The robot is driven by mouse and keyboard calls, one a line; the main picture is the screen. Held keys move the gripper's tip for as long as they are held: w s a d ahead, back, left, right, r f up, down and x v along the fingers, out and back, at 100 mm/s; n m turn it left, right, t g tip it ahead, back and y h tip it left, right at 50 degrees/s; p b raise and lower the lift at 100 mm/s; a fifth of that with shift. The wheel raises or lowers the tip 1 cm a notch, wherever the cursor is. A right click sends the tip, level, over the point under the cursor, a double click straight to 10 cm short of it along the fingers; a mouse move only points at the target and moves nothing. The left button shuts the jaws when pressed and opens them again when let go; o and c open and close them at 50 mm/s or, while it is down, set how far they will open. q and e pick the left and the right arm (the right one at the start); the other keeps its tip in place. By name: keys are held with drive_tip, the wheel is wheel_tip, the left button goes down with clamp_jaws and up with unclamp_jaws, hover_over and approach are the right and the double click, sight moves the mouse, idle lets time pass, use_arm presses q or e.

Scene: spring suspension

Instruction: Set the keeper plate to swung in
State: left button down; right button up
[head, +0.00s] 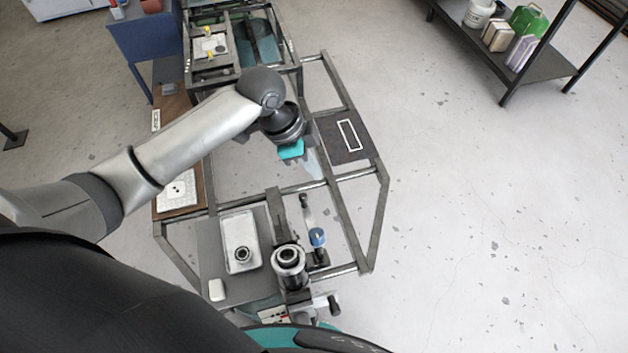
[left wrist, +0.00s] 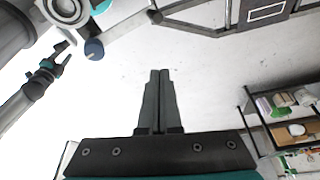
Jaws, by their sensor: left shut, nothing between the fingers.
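My left gripper (head: 309,162) hangs over the open metal frame, beyond the round cylinder fixture and clear of it. In the left wrist view its two dark fingers (left wrist: 158,74) are pressed together with nothing between them. The cylinder fixture (head: 289,256) stands upright at the near end, with a blue knob (head: 317,238) beside it. The blue knob also shows in the left wrist view (left wrist: 93,48). I cannot make out which part is the keeper plate or how it is set. A grey arm-like part with a dark claw (left wrist: 58,60), possibly my right gripper, shows in the left wrist view.
A grey tray (head: 240,240) lies left of the fixture. A dark panel with a white outline (head: 335,143) sits on the frame's right side. A shelf (head: 535,65) with containers stands at the upper right. The floor to the right is clear.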

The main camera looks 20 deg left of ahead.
sight(310, 218)
use_arm(q)
drive_tip(key=s+b+x, duration=0.1)
drive_tip(key=x, duration=0.9)
drive_tip(key=a, duration=0.2)
drive_tip(key=a+p, duration=0.1)
drive_tip(key=shift+s+a+f, duration=0.15)
drive_tip(key=shift+s+a, duration=0.2)
drive_tip(key=shift+a, duration=0.05)
use_arm(e)
drive_tip(key=shift+s, duration=0.55)
